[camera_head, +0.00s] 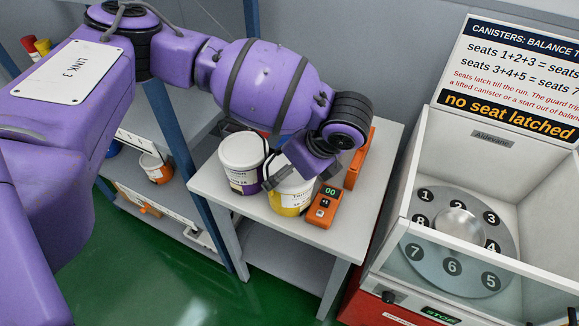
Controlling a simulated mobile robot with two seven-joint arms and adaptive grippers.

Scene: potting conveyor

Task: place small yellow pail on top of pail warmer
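A small white pail with a yellow lower band, the small yellow pail (291,203), stands at the front of the small grey table. My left gripper (268,176) is over its upper left side, with dark fingers by the rim. The wrist hides much of the pail's top, and I cannot tell whether the fingers grip it. An orange device with a green "00" display (325,206) sits right beside the pail. I cannot tell whether this is the pail warmer or whether the pail rests on part of it. My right gripper is not in view.
A white and purple pail (241,163) stands close left of the yellow one. An orange upright object (358,160) is at the table's back right. The front right of the table (360,215) is clear. A white canister machine (400,243) stands to the right.

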